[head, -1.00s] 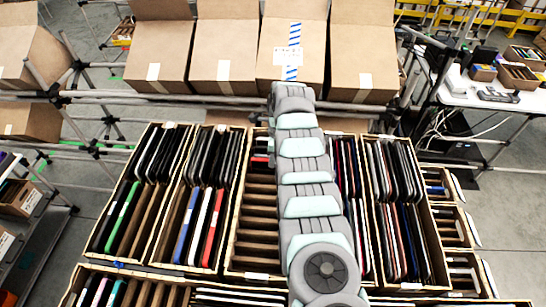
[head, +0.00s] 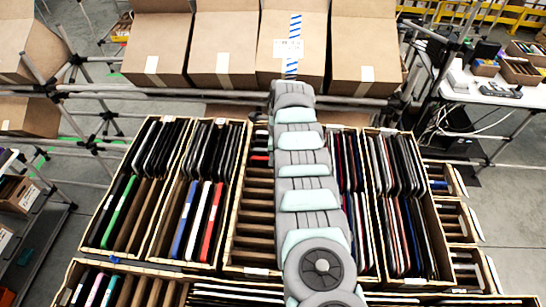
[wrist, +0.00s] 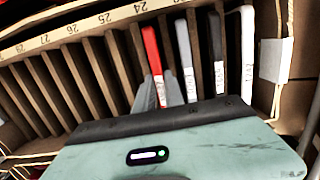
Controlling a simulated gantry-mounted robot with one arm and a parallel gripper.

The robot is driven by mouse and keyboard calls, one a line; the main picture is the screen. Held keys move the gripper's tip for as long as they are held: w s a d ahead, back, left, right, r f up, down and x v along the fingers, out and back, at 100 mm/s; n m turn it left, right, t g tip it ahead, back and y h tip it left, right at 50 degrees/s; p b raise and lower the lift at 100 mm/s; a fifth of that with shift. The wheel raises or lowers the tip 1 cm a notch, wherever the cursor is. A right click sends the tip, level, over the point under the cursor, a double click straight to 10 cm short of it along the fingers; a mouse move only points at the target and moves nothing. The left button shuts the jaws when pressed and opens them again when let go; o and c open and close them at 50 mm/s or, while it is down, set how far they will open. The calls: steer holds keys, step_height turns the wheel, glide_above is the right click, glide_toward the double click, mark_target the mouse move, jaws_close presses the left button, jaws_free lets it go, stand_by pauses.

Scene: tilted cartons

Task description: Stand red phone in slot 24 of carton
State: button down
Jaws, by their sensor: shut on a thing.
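In the wrist view the red phone (wrist: 152,52) stands on edge between two brown dividers, just below the printed label 24 (wrist: 139,7) on the carton's rim. My gripper (wrist: 158,92) is shut on the red phone, with grey fingers on both sides of its near end. The phone's lower part is hidden by the fingers and my gripper's body. The carton (wrist: 55,37) has a numbered rim with labels 25 and up running to the left. In the head view my arm covers the middle carton and my gripper is hidden.
In the wrist view a grey phone (wrist: 185,60), a black one (wrist: 215,50) and a white one (wrist: 247,55) stand to the right. The slots on the left look empty. In the head view other cartons (head: 150,262) of phones crowd close around.

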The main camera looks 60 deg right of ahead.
steer(key=shift+f+b, duration=0.3)
steer(key=shift+b, duration=0.15)
stand_by(0.4)
stand_by(0.3)
steer(key=c, duration=1.3)
jaws_free()
steer(key=shift+c, duration=0.2)
step_height(320, 180, up, 11)
steer(key=s+b, duration=0.1)
steer(key=shift+d+f, duration=0.15)
steer(key=shift+d, duration=0.05)
steer(key=shift+s, duration=0.1)
step_height(320, 180, up, 7)
steer(key=p, duration=0.2)
steer(key=shift+p, duration=0.35)
